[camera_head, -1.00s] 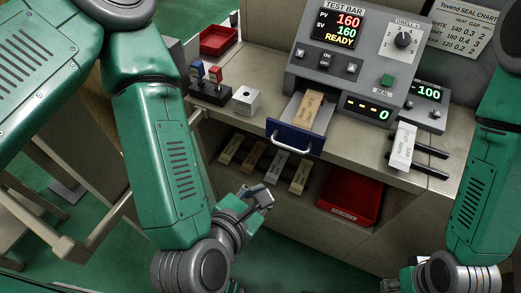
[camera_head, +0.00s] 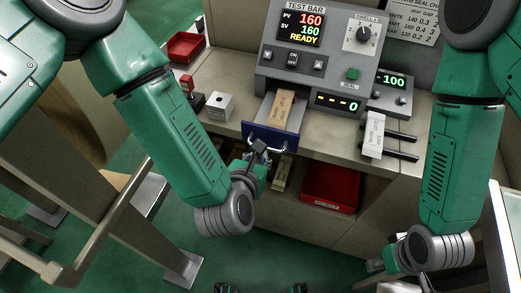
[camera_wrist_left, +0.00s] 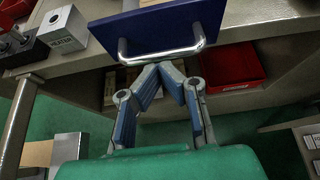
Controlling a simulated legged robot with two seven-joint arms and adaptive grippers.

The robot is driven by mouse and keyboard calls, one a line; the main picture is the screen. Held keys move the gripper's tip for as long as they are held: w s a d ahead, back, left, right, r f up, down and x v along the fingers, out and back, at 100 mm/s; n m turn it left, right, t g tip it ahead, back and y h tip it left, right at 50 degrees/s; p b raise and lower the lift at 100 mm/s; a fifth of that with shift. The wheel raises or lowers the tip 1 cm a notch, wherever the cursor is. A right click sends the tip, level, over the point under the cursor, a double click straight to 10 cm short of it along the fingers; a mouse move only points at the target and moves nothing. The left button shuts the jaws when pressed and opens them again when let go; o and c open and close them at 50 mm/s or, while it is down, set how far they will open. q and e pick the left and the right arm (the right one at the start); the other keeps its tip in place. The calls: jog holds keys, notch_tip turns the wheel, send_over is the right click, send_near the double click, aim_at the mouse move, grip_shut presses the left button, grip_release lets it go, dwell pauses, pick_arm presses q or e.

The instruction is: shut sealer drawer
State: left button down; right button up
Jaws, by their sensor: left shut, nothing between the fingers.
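The sealer (camera_head: 322,55) is a grey console reading 160, 160 and READY. Its drawer, with a blue front (camera_head: 285,142) and a metal bar handle, stands pulled out below it. A tan labelled packet (camera_head: 285,108) lies in the drawer. My left gripper (camera_head: 259,148) is shut and empty, just in front of the drawer. In the left wrist view its fingertips (camera_wrist_left: 168,70) meet just below the handle (camera_wrist_left: 165,54) and the blue front (camera_wrist_left: 160,28); I cannot tell whether they touch. My right gripper (camera_head: 392,264) is low at the right, its fingers not clear.
A white labelled packet (camera_head: 374,135) rests on dark rails at the right of the counter. A white block (camera_head: 220,106) and a red tray (camera_head: 186,46) stand to the left. A red bin (camera_head: 331,187) and several labelled packets lie on the shelf below.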

pick_arm(q)
jog(key=shift+w+d+f, duration=0.15)
jog(key=shift+w+d, duration=0.35)
jog(key=shift+d, duration=0.15)
pick_arm(e)
jog(key=shift+d, duration=0.5)
pick_arm(q)
jog(key=shift+w+a, duration=0.1)
jog(key=shift+a, duration=0.1)
pick_arm(e)
jog(key=shift+a, duration=0.1)
pick_arm(q)
jog(key=b, duration=0.6)
send_near(283, 102)
jog(key=x, duration=0.5)
jog(key=f+x, duration=0.1)
jog(key=x, duration=0.1)
jog(key=shift+d+f, duration=0.1)
jog(key=shift+f, duration=0.1)
jog(key=shift+w+d, duration=0.15)
jog(key=shift+w, duration=0.5)
jog(key=shift+w+r+b, duration=0.15)
jog(key=shift+r+b, duration=0.05)
jog(key=shift+b, duration=0.1)
pick_arm(e)
notch_tip(283, 102, down, 6)
jog(key=shift+a+f, duration=0.2)
jog(key=shift+a, duration=0.05)
jog(key=shift+s, duration=0.1)
